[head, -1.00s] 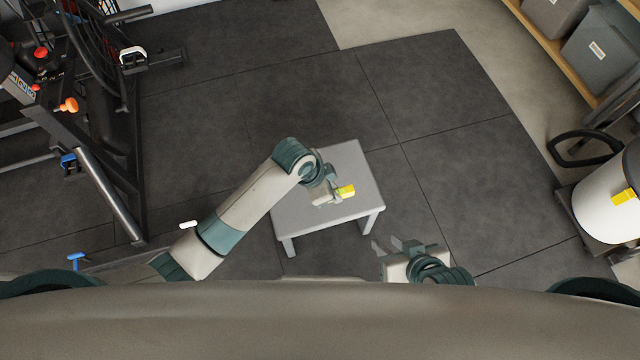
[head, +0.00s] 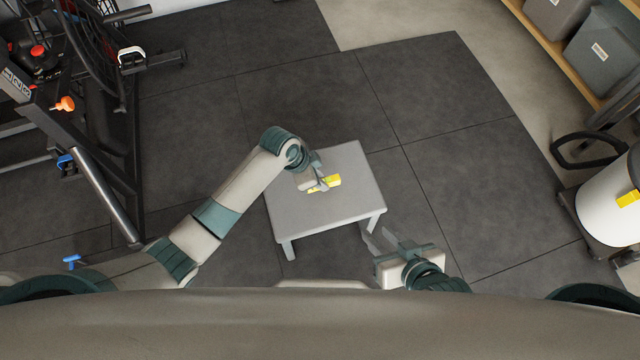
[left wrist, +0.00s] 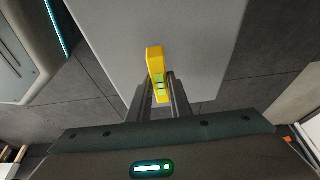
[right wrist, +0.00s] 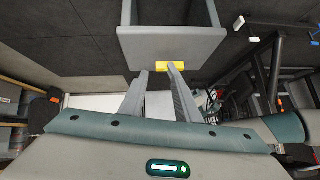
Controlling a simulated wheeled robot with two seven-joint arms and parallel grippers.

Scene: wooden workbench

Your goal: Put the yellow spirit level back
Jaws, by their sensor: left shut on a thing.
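The yellow spirit level (head: 331,181) is in my left gripper (head: 321,184), over the small grey table (head: 345,207). In the left wrist view the spirit level (left wrist: 155,60) sits between the two fingers, its green vial near the fingertips and its far end sticking out past them. I cannot tell whether it touches the tabletop. My right gripper (head: 376,237) is empty and open, in front of the table's near right leg. In the right wrist view its fingers stand apart, with the table (right wrist: 172,45) and spirit level (right wrist: 172,67) beyond.
Dark floor mats surround the table, with open floor to its right. A black rack (head: 105,190) with tubes stands at the left. A white cylinder (head: 610,200) stands at the right, and grey bins (head: 603,50) sit on a shelf at the upper right.

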